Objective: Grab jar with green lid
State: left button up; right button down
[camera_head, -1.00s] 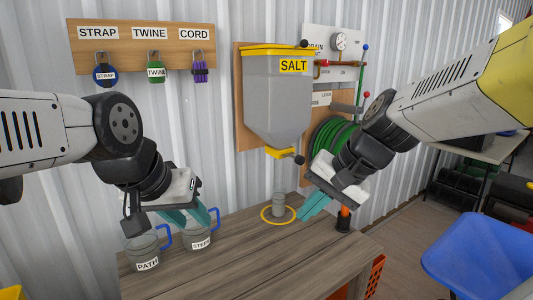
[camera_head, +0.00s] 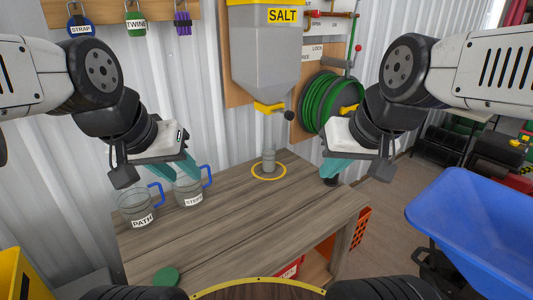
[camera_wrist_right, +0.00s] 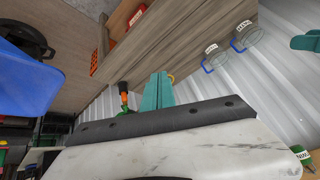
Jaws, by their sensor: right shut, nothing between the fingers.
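A round green lid (camera_head: 166,277) shows near the front left of the wooden workbench in the head view. It is seen from above, and I cannot make out the jar body under it. My left gripper (camera_head: 190,176) hangs above the bench by the two labelled mugs, apart from the lid. I cannot tell how far its teal fingers are parted. My right gripper (camera_head: 333,174) is shut and empty near the right edge of the bench. Its teal fingers (camera_wrist_right: 157,92) lie together in the right wrist view.
The PATH mug (camera_head: 137,207) and STEPS mug (camera_head: 190,190) stand at the back left of the workbench (camera_head: 235,230). A small grey cup (camera_head: 269,162) stands in a yellow ring under the SALT dispenser (camera_head: 265,55). A blue wheelbarrow (camera_head: 470,220) is on the right.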

aim_at(269, 156)
jog(key=i+l, duration=0.15)
jog(key=i+l+u, duration=0.1)
jog(key=u, duration=0.35)
jog(key=l+u, duration=0.5)
jog(key=u, duration=0.35)
jog(key=l+u, duration=0.25)
jog(key=u, duration=0.2)
jog(key=l, duration=0.25)
